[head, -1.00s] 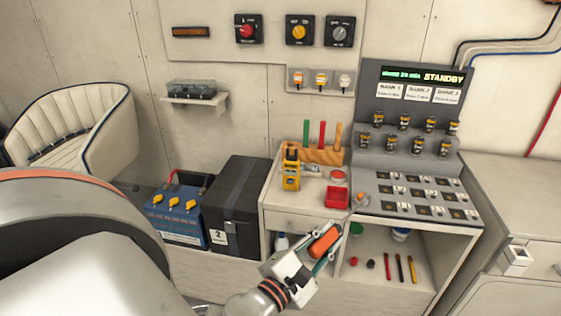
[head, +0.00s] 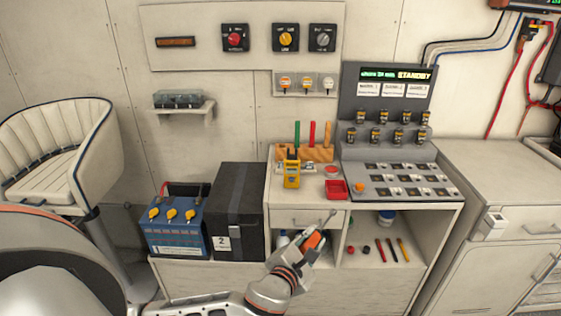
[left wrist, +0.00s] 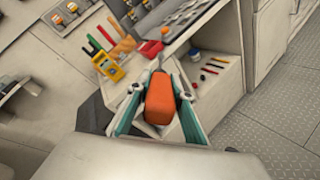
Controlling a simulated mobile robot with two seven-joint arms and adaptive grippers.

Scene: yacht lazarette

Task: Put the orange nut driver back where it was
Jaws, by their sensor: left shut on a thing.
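The orange nut driver (head: 313,240) is in my left gripper (head: 305,244), its grey shaft angled up and to the right, in front of the cabinet. In the left wrist view its orange handle (left wrist: 160,100) sits between the two fingers of my left gripper (left wrist: 160,112), which is shut on it. A wooden tool rack (head: 305,153) stands at the back of the cabinet top. Green, red and wood-coloured handles stand up from it; the rack also shows in the left wrist view (left wrist: 124,47). My right gripper is not in view.
A yellow meter (head: 291,174) stands in front of the rack, with a red tray (head: 336,189) to its right. The switch panel (head: 400,182) fills the right of the top. A black box (head: 236,210) and blue battery (head: 176,228) stand at left. The open shelf (head: 385,225) holds small tools.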

